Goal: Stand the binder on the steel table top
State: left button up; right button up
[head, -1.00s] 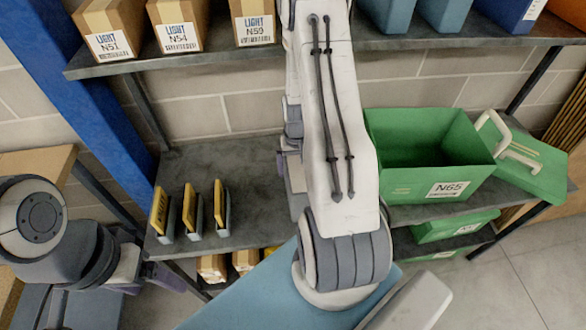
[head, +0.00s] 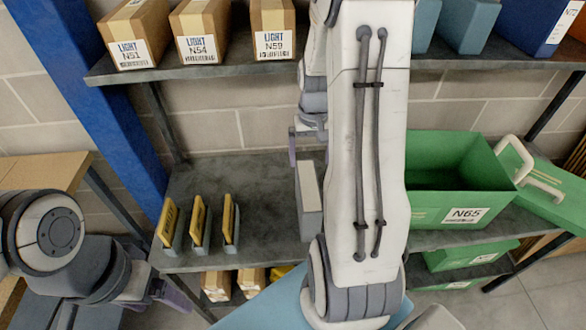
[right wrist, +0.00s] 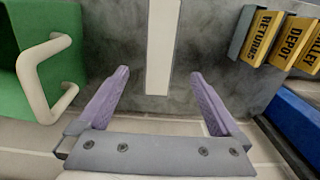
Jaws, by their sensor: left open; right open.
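The binder (head: 309,202), grey with a pale strip along its top, stands on the dark shelf board; my right arm hides part of it. In the right wrist view its pale strip (right wrist: 161,45) runs between and beyond my fingertips. I cannot make out a separate steel table top.
Several yellow-and-grey signs (head: 197,222) stand left of the binder. Cardboard boxes (head: 201,30) line the upper shelf. A blue post (head: 110,120) rises at left.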

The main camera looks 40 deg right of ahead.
jog(key=s+a+r+n, duration=0.1)
jog(key=a+r+n, duration=0.2)
jog(key=a, duration=0.7)
jog(key=s+a+r+n, duration=0.2)
jog(key=a+r+n, duration=0.15)
jog(key=a, duration=0.75)
jog(key=s+a+r+n+y, duration=0.1)
jog(key=s+a+r+n, duration=0.1)
jog(key=s+a+n, duration=0.5)
jog(key=s+a, duration=0.4)
jog(key=s, duration=0.2)
jog(key=shift+s+a+r, duration=0.15)
jog(key=shift+r, duration=0.05)
